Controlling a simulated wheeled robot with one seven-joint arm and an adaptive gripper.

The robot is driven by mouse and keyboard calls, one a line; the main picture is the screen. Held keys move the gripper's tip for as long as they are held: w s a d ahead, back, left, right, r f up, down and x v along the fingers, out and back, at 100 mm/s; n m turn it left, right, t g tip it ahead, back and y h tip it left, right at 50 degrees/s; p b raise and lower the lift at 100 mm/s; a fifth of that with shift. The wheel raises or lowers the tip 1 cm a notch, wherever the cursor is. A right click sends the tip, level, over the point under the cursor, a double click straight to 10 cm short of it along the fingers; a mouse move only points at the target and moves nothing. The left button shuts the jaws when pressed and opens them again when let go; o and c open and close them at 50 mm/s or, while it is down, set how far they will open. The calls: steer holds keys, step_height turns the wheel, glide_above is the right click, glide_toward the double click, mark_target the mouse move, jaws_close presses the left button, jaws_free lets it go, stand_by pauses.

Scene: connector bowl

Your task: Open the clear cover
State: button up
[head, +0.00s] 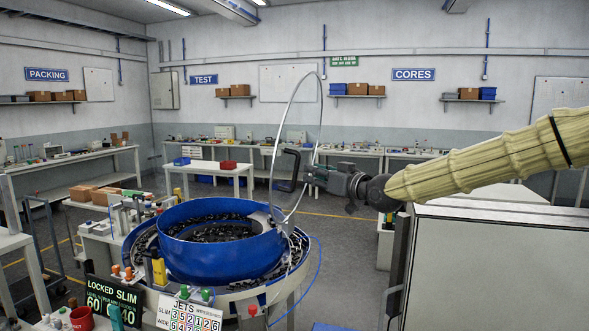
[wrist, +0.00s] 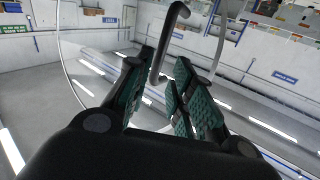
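The clear cover (head: 279,128) is a see-through disc with a thin pale rim. It stands raised, nearly upright, at the right side of the blue bowl (head: 222,262). Its black bracket-shaped handle (head: 285,187) faces left in the head view. My gripper (head: 308,176) is level with the handle, at its right. In the wrist view the handle (wrist: 166,45) reaches down between the green-padded fingers of my gripper (wrist: 160,85). The fingers are apart, with gaps beside the handle, so I see no firm hold. The cover's rim (wrist: 66,62) curves past at left.
The bowl holds many small dark parts and stands on a round stand. Signs (head: 190,312) and coloured knobs line its front. A grey cabinet (head: 490,265) stands at the right below my arm. A white table (head: 210,170) stands behind the bowl. Open air surrounds the raised cover.

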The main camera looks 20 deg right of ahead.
mark_target(296, 169)
steer(key=shift+p+x, duration=1.65)
steer(key=shift+x, duration=2.7)
steer(key=shift+c, duration=0.2)
jaws_close()
